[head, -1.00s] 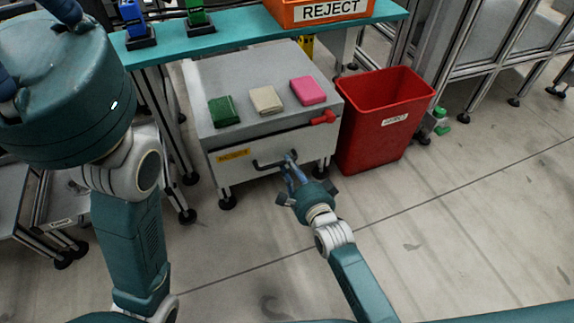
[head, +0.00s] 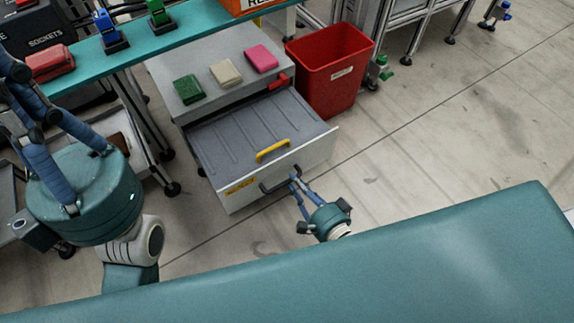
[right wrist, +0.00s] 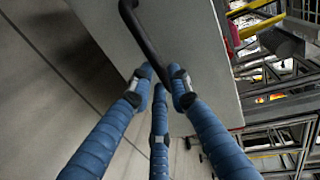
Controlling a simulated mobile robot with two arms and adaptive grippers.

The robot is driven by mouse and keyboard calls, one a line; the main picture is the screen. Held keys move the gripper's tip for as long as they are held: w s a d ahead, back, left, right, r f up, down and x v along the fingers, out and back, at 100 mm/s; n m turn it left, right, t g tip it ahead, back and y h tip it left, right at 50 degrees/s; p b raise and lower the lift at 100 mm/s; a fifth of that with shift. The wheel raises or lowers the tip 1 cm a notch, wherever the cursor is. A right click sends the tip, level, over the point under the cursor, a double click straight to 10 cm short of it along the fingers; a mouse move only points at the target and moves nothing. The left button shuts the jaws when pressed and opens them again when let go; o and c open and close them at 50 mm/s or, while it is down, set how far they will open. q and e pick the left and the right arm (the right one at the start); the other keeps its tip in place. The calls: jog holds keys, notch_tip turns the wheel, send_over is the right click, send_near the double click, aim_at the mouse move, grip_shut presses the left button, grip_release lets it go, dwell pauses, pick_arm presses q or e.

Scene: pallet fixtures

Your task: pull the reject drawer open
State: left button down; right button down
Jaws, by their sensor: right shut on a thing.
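The reject drawer (head: 308,162) stands pulled out of its grey cabinet (head: 206,58), with its ribbed grey inside showing. A yellow handle-shaped piece (head: 272,150) is inside near the front. The dark bar handle (head: 268,188) is on the drawer's front panel, beside a yellow label. My right gripper (head: 292,178) is shut on this handle near its right end. In the right wrist view, the blue fingers (right wrist: 160,82) close around the lower end of the black handle (right wrist: 140,32). My left gripper (head: 45,130) is raised at the left, away from the drawer; its finger opening is unclear.
Green, beige and pink blocks (head: 262,58) lie on the cabinet top. A red bin (head: 328,75) stands right of the cabinet. A teal shelf (head: 130,52) with coloured items runs behind. Open floor (head: 440,130) lies to the right. My teal body fills the lower foreground.

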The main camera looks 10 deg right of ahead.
jog(key=shift+f+p+v, duration=0.15)
jog(key=shift+f+v, duration=0.05)
jog(key=shift+v, duration=0.65)
jog(key=shift+f+p+v, duration=0.15)
jog(key=shift+v, duration=0.65)
jog(key=c, duration=1.6)
grip_release()
notch_tip(320, 180, up, 10)
